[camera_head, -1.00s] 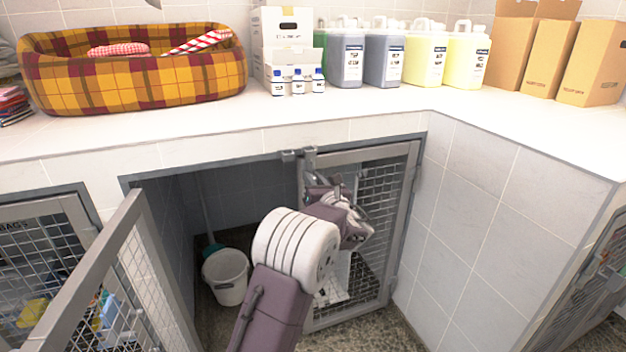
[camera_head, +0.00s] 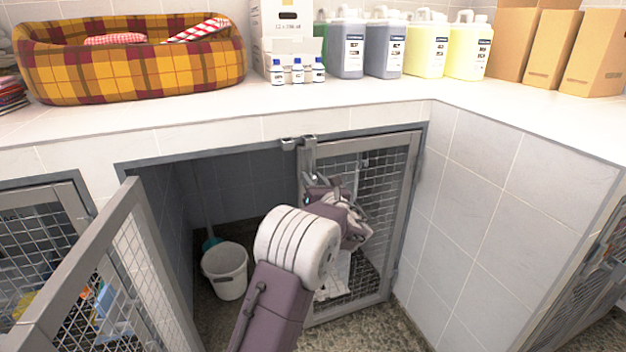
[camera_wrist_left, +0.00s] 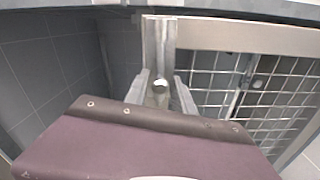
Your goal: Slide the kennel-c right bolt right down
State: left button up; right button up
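The right kennel door (camera_head: 398,215) is a grey mesh-filled frame that stands closed in the right half of the opening. Its bolt (camera_head: 309,152) runs vertically at the top of the door's left edge, under a bracket at the opening's top frame. In the left wrist view the bolt's round knob (camera_wrist_left: 160,86) sits between my left gripper's fingers. My left gripper (camera_head: 318,183) is open around the knob, with a small gap visible on each side. In the head view the knob is hidden by the gripper. My right gripper is not in view.
The left door (camera_head: 135,205) stands swung open toward me, beside my left arm. A white bucket (camera_head: 226,272) stands inside the open half. The worktop (camera_head: 370,105) overhangs above, with a plaid pet bed (camera_head: 130,75), jugs and cartons. A tiled wall (camera_head: 480,215) closes off the right.

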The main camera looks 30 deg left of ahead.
pick_arm(q)
jog(key=shift+r, duration=0.1)
jog(key=shift+s+d, duration=0.2)
jog(key=shift+d, duration=0.05)
jog(key=p+v, duration=0.2)
jog(key=v, duration=0.6)
jog(key=shift+s, duration=0.2)
jog(key=shift+d, duration=0.15)
